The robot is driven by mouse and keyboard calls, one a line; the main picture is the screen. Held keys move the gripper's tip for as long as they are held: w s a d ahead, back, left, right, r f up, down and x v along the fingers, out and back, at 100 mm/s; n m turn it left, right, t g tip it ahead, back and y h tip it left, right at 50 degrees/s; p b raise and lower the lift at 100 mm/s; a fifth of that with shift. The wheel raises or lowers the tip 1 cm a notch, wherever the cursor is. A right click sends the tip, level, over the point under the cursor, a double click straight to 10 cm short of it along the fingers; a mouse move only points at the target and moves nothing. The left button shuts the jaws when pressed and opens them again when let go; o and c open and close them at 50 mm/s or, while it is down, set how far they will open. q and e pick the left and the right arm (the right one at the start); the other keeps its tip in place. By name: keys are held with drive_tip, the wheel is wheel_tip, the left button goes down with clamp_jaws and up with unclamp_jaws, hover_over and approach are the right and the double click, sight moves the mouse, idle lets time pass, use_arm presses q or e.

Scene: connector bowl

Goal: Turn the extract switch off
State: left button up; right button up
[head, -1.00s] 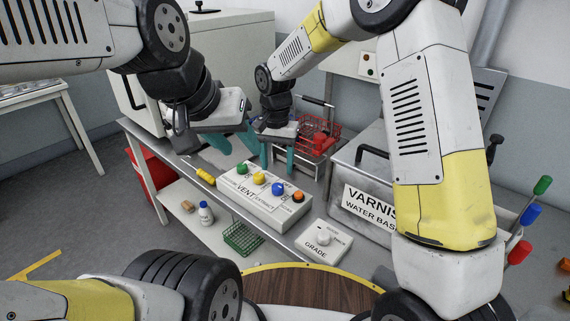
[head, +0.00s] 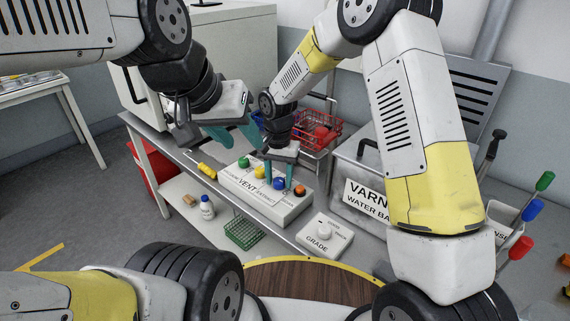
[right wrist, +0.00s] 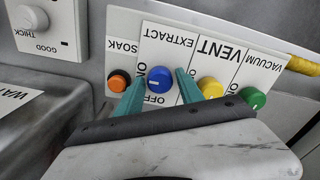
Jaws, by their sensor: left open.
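The white switch panel (head: 240,184) lies on the bench, with a row of coloured knobs. The extract switch is the blue knob (right wrist: 159,80); in the head view it (head: 279,184) shows between my right fingers. Its white mark points left in the right wrist view, with ON and OFF lettering beside it, partly covered. My right gripper (head: 279,174) is open, with one teal finger on each side of the blue knob; whether they touch it I cannot tell. My left gripper (head: 234,133) is open and empty, above and behind the panel's left end.
Orange (right wrist: 118,80), yellow (right wrist: 210,87) and green (right wrist: 252,98) knobs stand close beside the blue one. A red wire basket (head: 318,133) stands at the back.

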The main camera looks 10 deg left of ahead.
clamp_jaws()
drive_tip(key=shift+n, duration=0.3)
drive_tip(key=n, duration=0.3)
drive_tip(key=shift+n, duration=0.4)
drive_tip(key=n, duration=0.4)
drive_tip(key=shift+n, duration=0.3)
drive_tip(key=n, duration=0.4)
drive_tip(key=shift+n, duration=2.5)
